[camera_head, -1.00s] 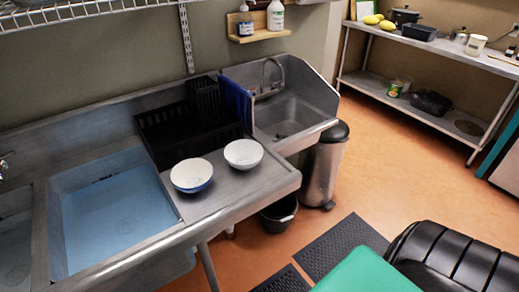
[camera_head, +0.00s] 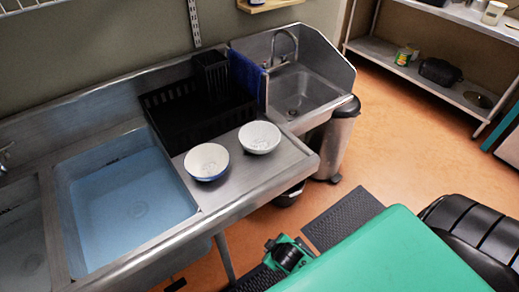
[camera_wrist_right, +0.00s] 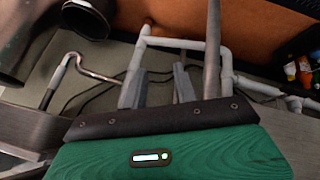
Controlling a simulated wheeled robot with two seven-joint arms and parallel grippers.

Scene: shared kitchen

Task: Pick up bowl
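Two bowls stand side by side on the steel drainboard in the head view. One bowl is white inside with a blue outside (camera_head: 207,161); the other is a white bowl (camera_head: 259,137) just to its right and farther back. No gripper touches either bowl. In the right wrist view my right gripper (camera_wrist_right: 158,85) has two grey fingers apart with nothing between them. It is low, with pipes and a table leg around it. A green and black part of my arm shows below the counter edge in the head view. My left gripper is not seen.
A black dish rack (camera_head: 195,105) stands behind the bowls. A blue-looking sink basin (camera_head: 125,200) lies to the left, a small sink (camera_head: 298,92) to the right. A steel trash bin (camera_head: 338,142) stands beside the counter. A shelf unit (camera_head: 420,82) is at the back right.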

